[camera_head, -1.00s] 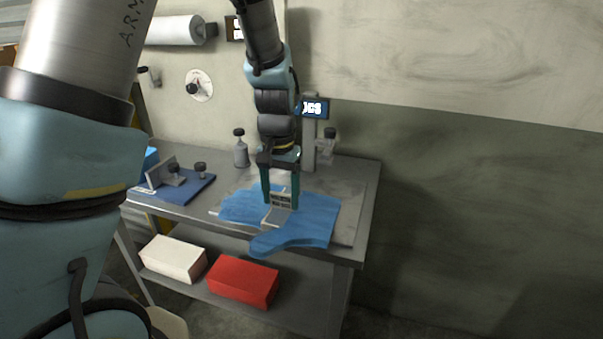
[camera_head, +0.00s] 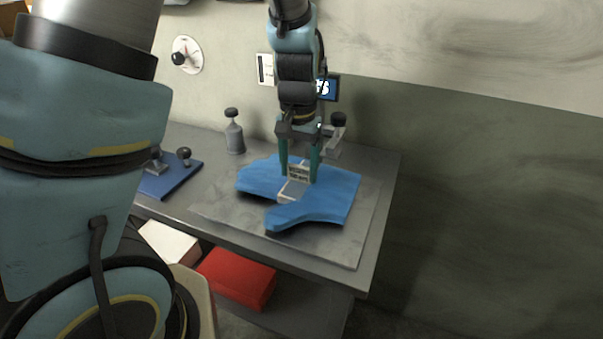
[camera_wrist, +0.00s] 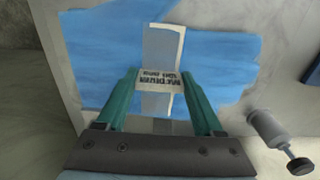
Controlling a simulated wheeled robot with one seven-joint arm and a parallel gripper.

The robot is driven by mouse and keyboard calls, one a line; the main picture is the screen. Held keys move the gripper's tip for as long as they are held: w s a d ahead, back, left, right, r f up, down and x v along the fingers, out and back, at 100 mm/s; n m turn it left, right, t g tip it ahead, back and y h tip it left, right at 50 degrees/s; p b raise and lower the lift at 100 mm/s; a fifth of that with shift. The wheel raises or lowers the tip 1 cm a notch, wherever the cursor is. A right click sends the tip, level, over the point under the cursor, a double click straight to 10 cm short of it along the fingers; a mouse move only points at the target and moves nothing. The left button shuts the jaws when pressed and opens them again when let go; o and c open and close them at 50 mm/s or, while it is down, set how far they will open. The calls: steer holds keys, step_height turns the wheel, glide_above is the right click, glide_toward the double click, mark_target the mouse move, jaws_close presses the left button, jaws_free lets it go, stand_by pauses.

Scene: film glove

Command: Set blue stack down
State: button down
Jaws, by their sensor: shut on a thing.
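The blue stack (camera_head: 335,192) is a flat, glove-shaped pile of blue film with a pale printed tab across its middle. My gripper (camera_head: 299,177), with teal fingers, points down and is shut on this tab. In the wrist view the fingers (camera_wrist: 159,78) pinch the lettered tab, with blue film (camera_wrist: 222,62) spreading to both sides. The stack is over the grey plate (camera_head: 345,249) on the bench, with dark shadow under its front edges. I cannot tell whether any part of it touches the plate.
A grey bottle (camera_head: 234,138) with a black knob stands behind left. A blue mat (camera_head: 170,184) with knobbed tools lies left. White (camera_head: 168,241) and red (camera_head: 238,278) boxes sit on the lower shelf. The plate's front is bare.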

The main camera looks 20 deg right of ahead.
mark_target(299, 167)
steer(key=shift+f, duration=0.75)
steer(key=shift+r, duration=0.15)
jaws_free()
step_height(299, 167, up, 12)
steer(key=shift+b, duration=1.1)
steer(key=a+f+n, duration=0.2)
steer(key=a, duration=0.6)
steer(key=w+a+f+n+t, duration=0.1)
steer(key=a+f+n, duration=0.2)
steer(key=a, duration=0.6)
steer(key=a+f+n, duration=0.2)
steer(key=a+f, duration=0.1)
steer(key=a, duration=0.5)
steer(key=shift+w+a+f+t, duration=0.15)
steer(key=shift+f+t, duration=0.1)
steer(key=shift+t, duration=0.05)
